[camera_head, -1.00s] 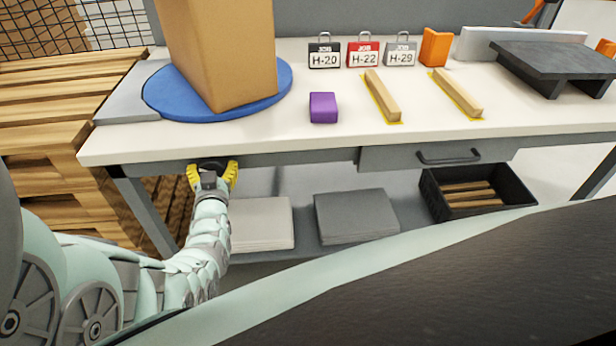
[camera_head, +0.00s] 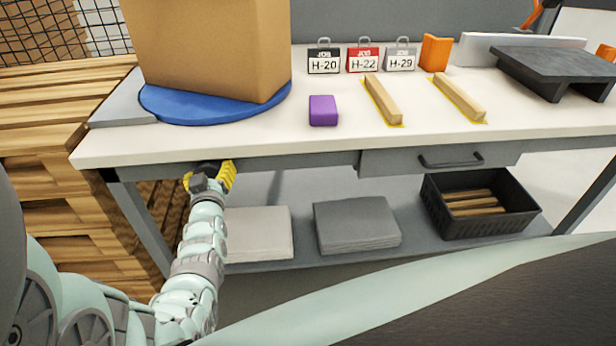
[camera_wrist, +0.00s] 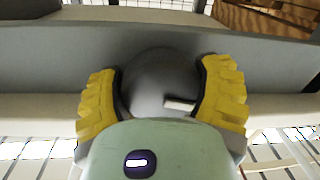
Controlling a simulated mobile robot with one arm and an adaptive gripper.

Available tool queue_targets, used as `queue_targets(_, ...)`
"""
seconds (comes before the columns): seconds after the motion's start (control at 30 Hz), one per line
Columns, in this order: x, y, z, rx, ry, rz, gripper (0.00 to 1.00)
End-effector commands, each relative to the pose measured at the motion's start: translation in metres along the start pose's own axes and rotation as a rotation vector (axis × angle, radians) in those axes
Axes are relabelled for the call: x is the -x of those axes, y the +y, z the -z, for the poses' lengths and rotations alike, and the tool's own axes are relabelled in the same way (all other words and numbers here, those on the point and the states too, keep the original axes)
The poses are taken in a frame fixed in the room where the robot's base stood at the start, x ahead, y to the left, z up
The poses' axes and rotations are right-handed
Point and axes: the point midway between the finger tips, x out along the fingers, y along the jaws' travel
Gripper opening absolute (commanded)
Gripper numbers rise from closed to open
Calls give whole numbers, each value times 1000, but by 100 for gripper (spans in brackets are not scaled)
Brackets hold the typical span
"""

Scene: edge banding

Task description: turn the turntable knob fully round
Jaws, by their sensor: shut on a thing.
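The turntable knob (camera_wrist: 155,82) is a round grey knob with a pale bar mark, on the front face of the workbench under its top. In the wrist view it sits between the two yellow fingers of my gripper (camera_wrist: 160,92), which is shut on it. In the head view my gripper (camera_head: 209,178) is at the bench's front apron below the turntable, and it hides the knob. The blue round turntable (camera_head: 215,108) lies on the bench top. A tall brown cardboard box (camera_head: 205,45) stands on it.
On the bench top (camera_head: 270,140) are a purple block (camera_head: 323,110), two wooden strips, several job tags, an orange block and a dark stand (camera_head: 555,65). A drawer (camera_head: 430,160) is in the apron. Wooden pallets (camera_head: 40,140) are at the left.

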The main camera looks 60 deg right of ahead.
Motion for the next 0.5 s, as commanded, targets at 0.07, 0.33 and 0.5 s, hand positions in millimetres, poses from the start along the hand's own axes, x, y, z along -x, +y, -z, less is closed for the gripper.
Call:
queue_targets(0.07, 0, -1, -2, 49, 0, 0, 34)
queue_targets(0.33, 0, 0, -1, 177, -12, 0, 34)
queue_targets(0.5, 0, 0, -1, 214, -21, 0, 34)
